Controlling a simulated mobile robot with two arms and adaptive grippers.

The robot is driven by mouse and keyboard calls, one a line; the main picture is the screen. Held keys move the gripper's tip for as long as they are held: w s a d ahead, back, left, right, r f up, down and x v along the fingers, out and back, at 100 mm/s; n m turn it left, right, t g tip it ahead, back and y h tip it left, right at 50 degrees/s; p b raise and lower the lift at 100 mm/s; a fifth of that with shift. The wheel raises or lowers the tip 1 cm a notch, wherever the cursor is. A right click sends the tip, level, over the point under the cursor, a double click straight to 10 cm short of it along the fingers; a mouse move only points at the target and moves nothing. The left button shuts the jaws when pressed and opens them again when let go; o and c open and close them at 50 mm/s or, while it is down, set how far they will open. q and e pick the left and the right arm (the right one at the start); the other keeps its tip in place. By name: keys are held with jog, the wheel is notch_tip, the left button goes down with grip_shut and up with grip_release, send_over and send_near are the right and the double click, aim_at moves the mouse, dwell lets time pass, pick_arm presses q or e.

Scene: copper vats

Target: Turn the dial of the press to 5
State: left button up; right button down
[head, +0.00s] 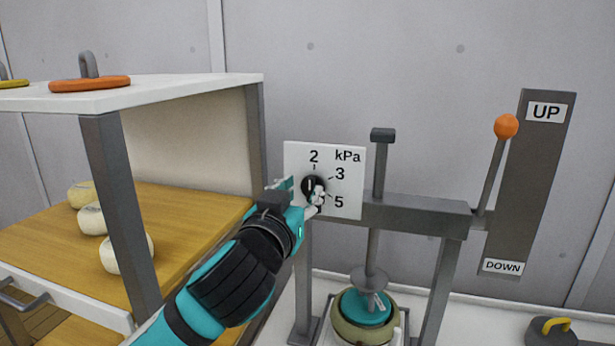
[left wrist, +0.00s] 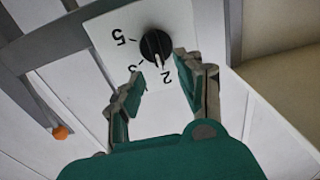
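The press dial is a black round knob (head: 313,187) on a white plate (head: 347,190) marked 2, 3, 5 and kPa. The knob also shows in the left wrist view (left wrist: 155,45), where its white mark points toward the 2. My left gripper (head: 304,193) is in front of the plate, close to the knob, and partly covers it in the head view. In the left wrist view the two fingers (left wrist: 158,68) are apart, with nothing between the tips, and the knob lies just beyond them. My right gripper is not in view.
The press frame (head: 420,213) carries a lever with an orange ball (head: 506,126) beside an UP/DOWN panel (head: 535,180). A pot with a teal top (head: 366,308) stands below. A shelf (head: 190,95) with pale round cheeses (head: 92,219) is at the left.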

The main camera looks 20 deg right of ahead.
aim_at(309, 183)
pick_arm(q)
jog(key=shift+p+x, duration=0.45)
jog(key=shift+x, duration=1.6)
jog(key=shift+c, duration=0.4)
grip_shut()
